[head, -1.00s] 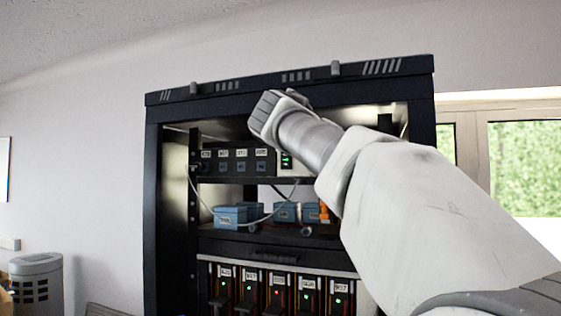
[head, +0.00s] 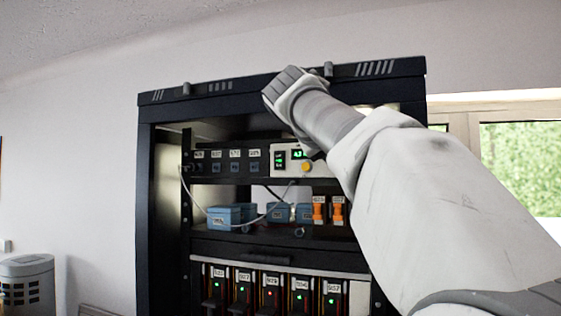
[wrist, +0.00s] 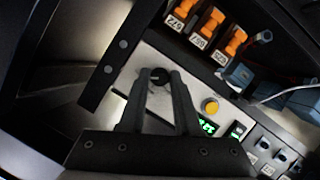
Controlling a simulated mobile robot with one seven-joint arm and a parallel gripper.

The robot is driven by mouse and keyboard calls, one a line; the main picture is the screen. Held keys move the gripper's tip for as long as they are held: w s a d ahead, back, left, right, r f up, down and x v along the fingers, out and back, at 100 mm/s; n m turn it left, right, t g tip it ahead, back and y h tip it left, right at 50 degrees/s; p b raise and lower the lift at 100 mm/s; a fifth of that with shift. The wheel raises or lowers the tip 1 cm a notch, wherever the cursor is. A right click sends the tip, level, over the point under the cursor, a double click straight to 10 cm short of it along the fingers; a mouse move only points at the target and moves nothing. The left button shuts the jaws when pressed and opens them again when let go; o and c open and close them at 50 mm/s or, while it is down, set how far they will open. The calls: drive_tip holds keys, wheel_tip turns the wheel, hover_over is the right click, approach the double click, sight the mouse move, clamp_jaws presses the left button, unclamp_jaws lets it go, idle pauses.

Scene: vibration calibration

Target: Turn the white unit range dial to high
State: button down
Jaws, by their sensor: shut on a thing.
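The white unit (head: 283,160) sits on the rack's upper shelf, right of a dark module, with green displays and a yellow button (head: 306,167) on its front. In the wrist view, the white unit's panel (wrist: 196,86) appears tilted, with the yellow button and lit green displays right of my fingers. My gripper (wrist: 159,77) is shut on a small dark round knob (wrist: 160,80), seemingly the range dial, between its fingertips on this panel. The fingers hide part of the knob, and its setting cannot be read. In the head view, my arm hides the gripper and the unit's right part.
The dark rack frame (head: 146,220) surrounds the shelves. Below the unit are blue boxes (head: 232,214), orange parts (head: 319,210) and a loose white cable (head: 192,196). Lower modules (head: 270,290) carry small lights. A dark bracket (wrist: 115,60) stands close to my fingers.

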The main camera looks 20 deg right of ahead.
drive_tip(key=c, duration=0.6)
unclamp_jaws()
drive_tip(key=v, duration=1.7)
drive_tip(key=shift+s+a+r, duration=0.1)
drive_tip(key=shift+a, duration=0.1)
